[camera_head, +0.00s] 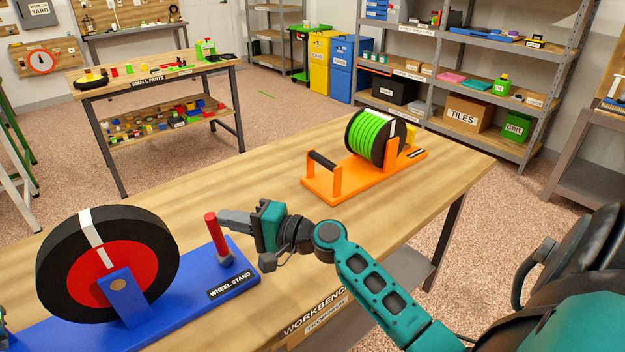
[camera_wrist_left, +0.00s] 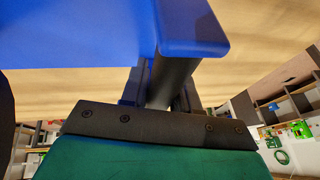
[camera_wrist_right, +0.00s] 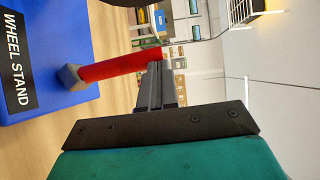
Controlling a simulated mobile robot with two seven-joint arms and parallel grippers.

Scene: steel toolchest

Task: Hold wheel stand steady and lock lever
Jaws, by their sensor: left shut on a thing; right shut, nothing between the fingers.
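The blue wheel stand (camera_head: 170,318) lies on the workbench (camera_head: 270,175) at the lower left, carrying a black wheel with a red hub (camera_head: 75,275) and a white stripe. The red lever (camera_head: 211,225) stands nearly upright at the stand's right end. My right gripper (camera_head: 222,217) is shut and empty, its fingertips beside the lever's upper part; in the right wrist view they overlap the red lever (camera_wrist_right: 115,66), and I cannot tell if they touch. In the left wrist view my left gripper (camera_wrist_left: 160,78) is shut on a dark round handle (camera_wrist_left: 175,82) under the blue stand's edge.
An orange stand with a green reel (camera_head: 372,140) sits farther back on the bench. The bench top between the two stands is clear. A small-parts table (camera_head: 150,75) and shelves (camera_head: 470,70) stand beyond, away from the bench.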

